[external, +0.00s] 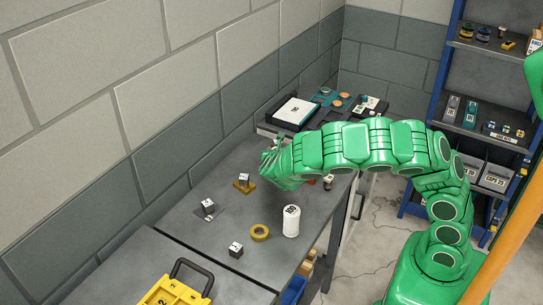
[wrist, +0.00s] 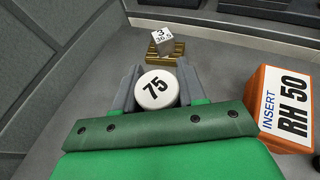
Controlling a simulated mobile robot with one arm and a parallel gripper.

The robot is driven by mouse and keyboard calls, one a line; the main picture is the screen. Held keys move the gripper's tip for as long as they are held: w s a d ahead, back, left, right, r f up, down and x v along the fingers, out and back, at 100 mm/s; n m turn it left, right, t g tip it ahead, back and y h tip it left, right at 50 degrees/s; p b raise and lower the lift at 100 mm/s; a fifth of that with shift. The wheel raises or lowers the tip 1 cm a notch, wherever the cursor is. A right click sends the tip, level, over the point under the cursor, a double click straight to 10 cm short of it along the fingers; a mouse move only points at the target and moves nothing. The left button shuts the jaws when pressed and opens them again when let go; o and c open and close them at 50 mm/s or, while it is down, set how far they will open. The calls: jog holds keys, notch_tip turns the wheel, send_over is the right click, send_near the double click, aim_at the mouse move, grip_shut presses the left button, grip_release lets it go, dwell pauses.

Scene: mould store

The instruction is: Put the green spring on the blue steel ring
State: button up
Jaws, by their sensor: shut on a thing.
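My gripper (wrist: 157,84) is shut on a round thing with a white top marked 75 (wrist: 155,92); its sides are mostly hidden between the fingers. I cannot tell whether this is the green spring. In the external view my gripper (external: 274,170) is over the far part of the grey bench, and what it holds does not show there. I cannot make out a green spring or a blue steel ring in either view.
A grey block marked 3 (wrist: 163,40) sits on a brass-coloured base (wrist: 178,52) ahead of the fingers.

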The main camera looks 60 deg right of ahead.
jog(key=shift+f, duration=0.65)
jog(key=shift+f, duration=0.1)
jog(key=o, duration=1.1)
jog(key=shift+v, duration=6.05)
